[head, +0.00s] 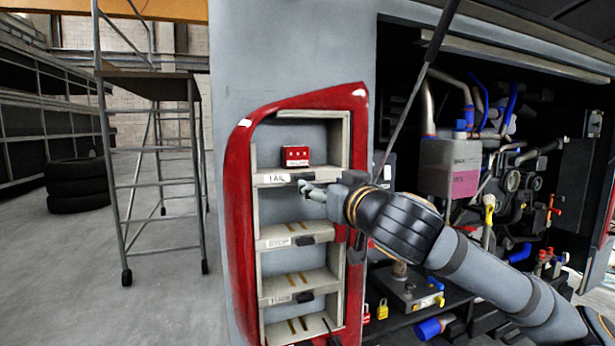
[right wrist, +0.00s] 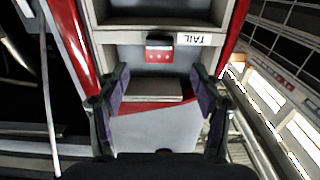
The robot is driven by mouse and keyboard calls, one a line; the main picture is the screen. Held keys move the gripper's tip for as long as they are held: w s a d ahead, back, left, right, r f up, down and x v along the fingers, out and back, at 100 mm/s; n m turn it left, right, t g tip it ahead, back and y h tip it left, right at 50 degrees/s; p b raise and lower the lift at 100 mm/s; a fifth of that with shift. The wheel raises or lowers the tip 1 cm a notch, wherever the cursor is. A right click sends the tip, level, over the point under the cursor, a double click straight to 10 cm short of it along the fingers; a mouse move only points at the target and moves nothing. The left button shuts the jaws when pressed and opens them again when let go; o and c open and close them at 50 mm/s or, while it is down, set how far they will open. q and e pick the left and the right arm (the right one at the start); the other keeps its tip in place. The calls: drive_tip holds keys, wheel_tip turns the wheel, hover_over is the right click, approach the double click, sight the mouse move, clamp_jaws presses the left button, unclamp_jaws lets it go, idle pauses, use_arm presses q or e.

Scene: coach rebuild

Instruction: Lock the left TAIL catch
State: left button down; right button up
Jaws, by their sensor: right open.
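The left lamp housing (head: 240,215) has a red frame and stacked shelves. The top shelf carries a white TAIL label (head: 277,179), which shows upside down in the right wrist view (right wrist: 194,39). A red block with white marks (head: 296,156) stands on that shelf; it also shows in the right wrist view (right wrist: 159,56). The dark TAIL catch (right wrist: 159,40) is on the shelf lip beside the label. My right gripper (head: 303,187) is in front of the catch and partly hides it in the head view. Its fingers are open, empty and apart from the block. My left gripper is out of view.
Lower shelves have dark catches (head: 305,240) (head: 305,297) and empty, striped floors. An open engine bay (head: 480,170) with a slanted strut (head: 415,85) lies right. A wheeled ladder (head: 160,150) and stacked tyres (head: 78,185) stand left, with clear floor.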

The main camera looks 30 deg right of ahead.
sight(306, 177)
drive_tip(key=p+x, duration=0.7)
drive_tip(key=x, duration=0.1)
drive_tip(key=shift+w+d+r+p, duration=0.1)
drive_tip(key=shift+r+p, duration=0.1)
drive_tip(key=shift+p, duration=0.2)
drive_tip(key=shift+w+d+f+p, duration=0.1)
drive_tip(key=shift+w+f+p, duration=0.1)
drive_tip(key=shift+w, duration=0.2)
drive_tip(key=shift+w+d+f+p, duration=0.1)
drive_tip(key=shift+w+p, duration=0.05)
drive_tip(key=shift+w, duration=0.25)
drive_tip(key=c, duration=1.1)
